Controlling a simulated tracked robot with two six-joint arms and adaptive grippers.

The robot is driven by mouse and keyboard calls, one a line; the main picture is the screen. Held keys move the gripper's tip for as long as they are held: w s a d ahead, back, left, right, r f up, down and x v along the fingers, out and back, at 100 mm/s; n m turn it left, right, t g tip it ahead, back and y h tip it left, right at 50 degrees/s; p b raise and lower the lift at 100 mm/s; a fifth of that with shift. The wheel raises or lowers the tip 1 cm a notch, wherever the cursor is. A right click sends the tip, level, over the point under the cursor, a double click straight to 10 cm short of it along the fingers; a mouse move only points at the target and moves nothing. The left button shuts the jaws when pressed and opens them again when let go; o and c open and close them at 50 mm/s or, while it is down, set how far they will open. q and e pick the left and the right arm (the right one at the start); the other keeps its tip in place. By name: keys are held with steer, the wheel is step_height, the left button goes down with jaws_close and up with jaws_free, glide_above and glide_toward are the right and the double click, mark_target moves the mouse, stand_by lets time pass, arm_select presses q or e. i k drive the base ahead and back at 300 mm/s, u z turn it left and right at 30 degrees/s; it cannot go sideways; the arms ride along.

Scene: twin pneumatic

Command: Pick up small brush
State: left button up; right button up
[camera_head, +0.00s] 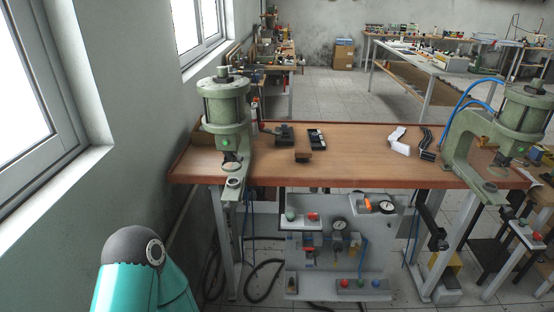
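A wooden workbench (350,170) stands ahead with a press at each end. A small brown and dark object (303,156) lies near the middle of its front edge; it may be the small brush, but it is too small to be sure. Just behind it are a black tray-like box (316,139) and a dark block-like item (284,134). Neither of my grippers is in view. Only a teal and dark grey part of my own body shows at the lower left, well short of the bench.
A green left press (224,108) and a green right press (519,115) with blue hoses flank the bench top. White and black parts (398,140) lie right of centre. A pneumatic panel (336,258) hangs below. The bench's middle front is mostly clear.

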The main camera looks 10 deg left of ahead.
mark_target(304, 155)
steer(key=z, duration=0.15)
steer(key=i, duration=0.95)
steer(key=u, duration=0.2)
steer(key=k, duration=0.9)
steer(key=z, duration=0.2)
steer(key=i, duration=0.85)
